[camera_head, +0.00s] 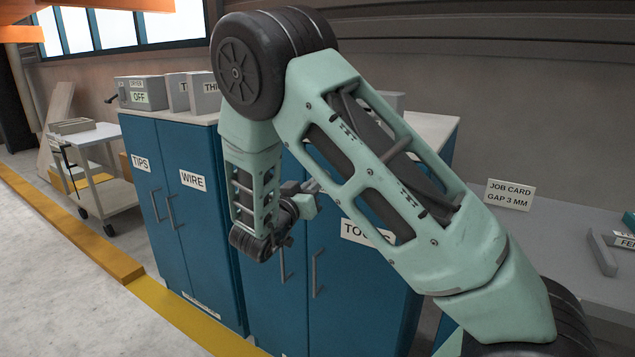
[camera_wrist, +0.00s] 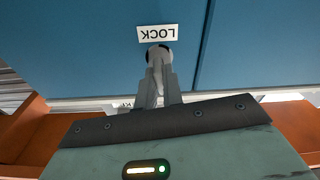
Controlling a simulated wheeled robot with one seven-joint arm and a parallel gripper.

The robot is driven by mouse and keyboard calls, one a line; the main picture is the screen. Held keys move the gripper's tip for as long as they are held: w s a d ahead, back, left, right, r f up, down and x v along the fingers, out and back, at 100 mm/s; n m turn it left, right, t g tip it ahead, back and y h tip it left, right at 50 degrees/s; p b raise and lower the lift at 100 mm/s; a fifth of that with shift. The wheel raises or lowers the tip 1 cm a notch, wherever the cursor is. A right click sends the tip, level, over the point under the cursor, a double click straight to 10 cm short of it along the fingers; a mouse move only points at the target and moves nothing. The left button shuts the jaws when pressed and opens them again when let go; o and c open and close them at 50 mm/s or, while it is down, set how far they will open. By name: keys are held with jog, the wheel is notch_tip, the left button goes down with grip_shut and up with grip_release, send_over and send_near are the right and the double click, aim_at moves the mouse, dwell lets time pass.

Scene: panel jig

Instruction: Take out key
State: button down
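In the wrist view, my gripper (camera_wrist: 160,62) points at a dark round lock (camera_wrist: 153,47) on the blue cabinet front. A white label reading LOCK (camera_wrist: 158,33) sits beside it, upside down in the picture. The grey fingers are close together, with their tips at the lock. They hide most of the lock face. I cannot make out the key, nor whether the fingers hold it. In the head view, my gripper (camera_head: 308,188) is in front of the blue cabinet (camera_head: 262,296), partly hidden by my arm.
Cabinet doors marked TIPS (camera_head: 141,163) and WIRE (camera_head: 193,180) are shut. A trolley (camera_head: 112,196) stands at left. A job card (camera_head: 509,195) stands on the grey bench at right.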

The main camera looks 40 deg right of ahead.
jog(key=shift+r+n+t+y+p, duration=0.1)
jog(key=shift+n+t+y+p, duration=0.25)
jog(key=shift+n+p, duration=2.5)
jog(key=shift+n+t+y+p, duration=0.3)
jog(key=shift+n+p, duration=1.75)
jog(key=shift+p, duration=1.15)
jog(key=shift+n+p, duration=1.65)
jog(key=shift+n, duration=0.05)
jog(key=shift+s+r+n+y+p, duration=0.1)
jog(key=shift+n+y+p, duration=0.2)
jog(key=shift+n+p, duration=1)
jog(key=shift+r+n+y+p, duration=0.1)
jog(key=shift+n+y+p, duration=0.15)
jog(key=shift+n+p, duration=1.05)
